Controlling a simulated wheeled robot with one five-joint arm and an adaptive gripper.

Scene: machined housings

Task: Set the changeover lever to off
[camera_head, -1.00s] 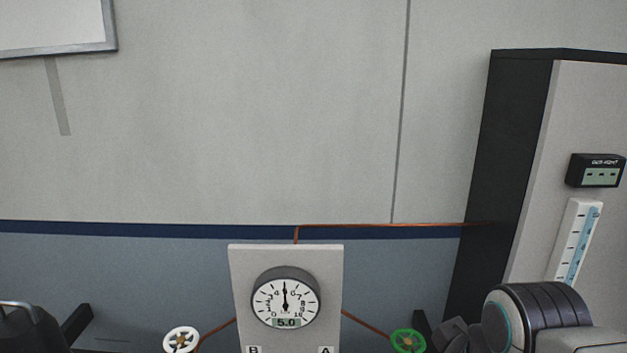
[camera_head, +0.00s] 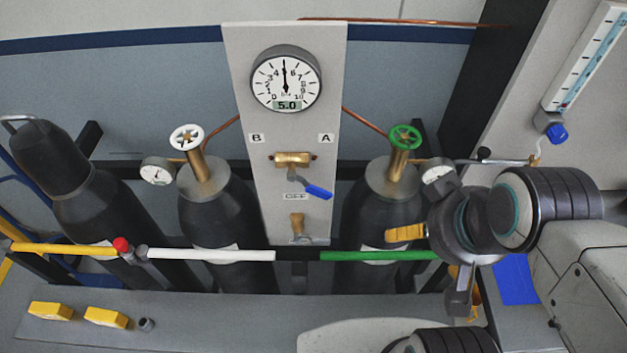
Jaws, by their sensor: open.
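The changeover lever (camera_head: 318,191) has a blue handle and sits on a brass valve (camera_head: 293,160) on the pale panel (camera_head: 240,90). It slants down and right from the valve, its blue end to the right of the OFF label (camera_head: 296,196). The letter B (camera_head: 256,138) is up-left of the valve and the letter A (camera_head: 326,138) up-right. My gripper (camera_head: 430,268) is open, to the right of and lower in the picture than the lever, well apart from it. Its fingers are partly hard to make out against the background.
A round gauge (camera_head: 286,80) reads 5.0 above the valve. Dark cylinders with a white handwheel (camera_head: 187,137) and a green handwheel (camera_head: 404,136) flank the panel. A white bar (camera_head: 211,255) and a green bar (camera_head: 375,256) cross in front. Yellow blocks (camera_head: 105,317) lie at lower left.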

